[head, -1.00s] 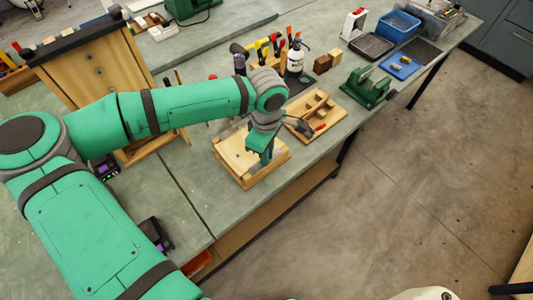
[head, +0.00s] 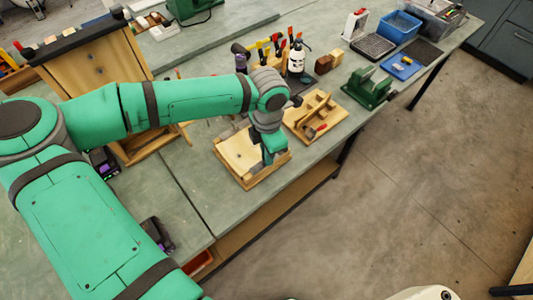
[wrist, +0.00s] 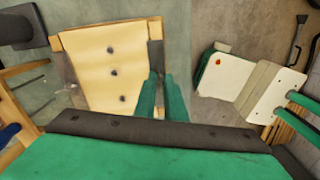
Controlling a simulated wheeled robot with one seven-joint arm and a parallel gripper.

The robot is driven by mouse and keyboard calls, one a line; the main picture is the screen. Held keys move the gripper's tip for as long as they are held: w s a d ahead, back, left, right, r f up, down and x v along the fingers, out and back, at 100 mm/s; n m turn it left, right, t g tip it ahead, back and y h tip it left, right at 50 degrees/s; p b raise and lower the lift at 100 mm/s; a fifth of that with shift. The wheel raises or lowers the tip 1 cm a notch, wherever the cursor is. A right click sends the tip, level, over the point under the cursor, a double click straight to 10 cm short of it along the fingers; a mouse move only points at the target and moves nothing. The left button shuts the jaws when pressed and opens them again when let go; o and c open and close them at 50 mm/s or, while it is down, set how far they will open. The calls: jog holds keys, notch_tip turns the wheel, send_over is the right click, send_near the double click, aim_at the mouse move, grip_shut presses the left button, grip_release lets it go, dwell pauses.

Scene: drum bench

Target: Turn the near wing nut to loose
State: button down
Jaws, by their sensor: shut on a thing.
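A wooden frame with a pale panel (head: 236,153) lies on the bench below my wrist. In the wrist view, its pale panel (wrist: 97,82) has several small dark round spots and dark grey strips along its sides. My gripper (head: 267,163) points down at the frame's right side. In the wrist view, my gripper's two green fingers (wrist: 162,75) are close together at the panel's right edge. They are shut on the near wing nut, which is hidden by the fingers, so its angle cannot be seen.
A wooden tray (head: 337,112) with a wood plane and a red-handled tool sits just beyond the frame. The bench's front edge is close to the frame.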

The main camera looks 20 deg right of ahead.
jog(key=n, duration=0.3)
jog(key=shift+n, duration=0.4)
jog(key=n, duration=0.4)
jog(key=shift+n, duration=0.3)
jog(key=n, duration=0.8)
jog(key=shift+w, duration=0.15)
jog(key=n, duration=0.4)
jog(key=shift+n, duration=0.3)
jog(key=n, duration=0.3)
jog(key=shift+n, duration=0.3)
jog(key=n, duration=0.3)
jog(key=shift+n, duration=0.3)
jog(key=n, duration=0.4)
jog(key=shift+n, duration=0.4)
